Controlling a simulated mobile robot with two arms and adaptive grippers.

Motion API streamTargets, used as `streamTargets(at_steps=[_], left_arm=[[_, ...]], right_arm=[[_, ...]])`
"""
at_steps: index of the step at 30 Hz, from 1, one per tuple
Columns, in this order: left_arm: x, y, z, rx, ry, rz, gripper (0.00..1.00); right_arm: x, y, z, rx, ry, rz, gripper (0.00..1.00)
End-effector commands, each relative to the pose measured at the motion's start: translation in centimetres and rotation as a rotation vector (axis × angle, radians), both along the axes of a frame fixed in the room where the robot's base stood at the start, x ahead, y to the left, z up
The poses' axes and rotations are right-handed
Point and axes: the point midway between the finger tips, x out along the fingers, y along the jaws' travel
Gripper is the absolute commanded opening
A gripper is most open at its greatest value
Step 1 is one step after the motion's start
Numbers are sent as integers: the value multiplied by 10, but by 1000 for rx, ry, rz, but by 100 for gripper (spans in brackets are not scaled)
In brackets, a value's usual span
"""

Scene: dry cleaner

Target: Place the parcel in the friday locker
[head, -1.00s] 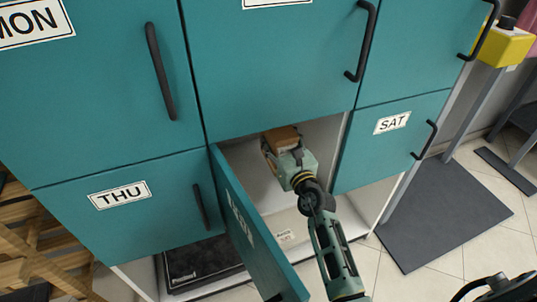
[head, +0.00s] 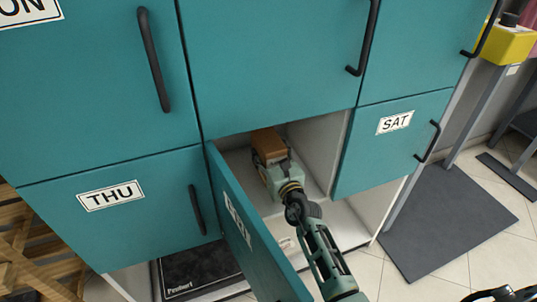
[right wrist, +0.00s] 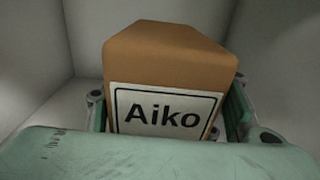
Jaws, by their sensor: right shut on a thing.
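The parcel (head: 267,142) is a brown box inside the open lower middle compartment in the head view. In the right wrist view the parcel (right wrist: 168,57) shows a white label reading "Aiko", with pale compartment walls around it. My right gripper (head: 270,160) reaches into the compartment and is shut on the parcel. Its fingers show at both sides of the box in the right wrist view. The open locker (head: 325,135) has its door (head: 245,235) swung out to the left; the door's label is seen too steeply to read. My left gripper is not in view.
The closed THU door (head: 140,215) is at the left and the closed SAT door (head: 385,150) at the right. Closed teal doors are above. A black mat (head: 200,262) lies below. A grey mat (head: 445,215) and a yellow-topped post (head: 507,42) stand to the right.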

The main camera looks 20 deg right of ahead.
Motion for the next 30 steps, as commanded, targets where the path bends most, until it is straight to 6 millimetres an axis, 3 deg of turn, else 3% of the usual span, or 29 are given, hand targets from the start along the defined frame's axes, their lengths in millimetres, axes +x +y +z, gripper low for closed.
streamTargets(at_steps=[7, 8, 14, 24, 27, 30], left_arm=[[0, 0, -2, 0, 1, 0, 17], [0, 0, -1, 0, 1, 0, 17], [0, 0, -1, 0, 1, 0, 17], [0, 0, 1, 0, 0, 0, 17], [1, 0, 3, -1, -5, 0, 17], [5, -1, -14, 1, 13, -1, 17]], right_arm=[[0, 0, 0, 0, -4, -1, 14], [0, 0, -1, 0, 0, 0, 56], [0, 0, -1, 0, 0, 0, 73], [0, 0, 2, 0, -1, 0, 73], [-9, -1, 1, 0, 1, -1, 73], [-26, -1, 1, 0, 3, 0, 73]])
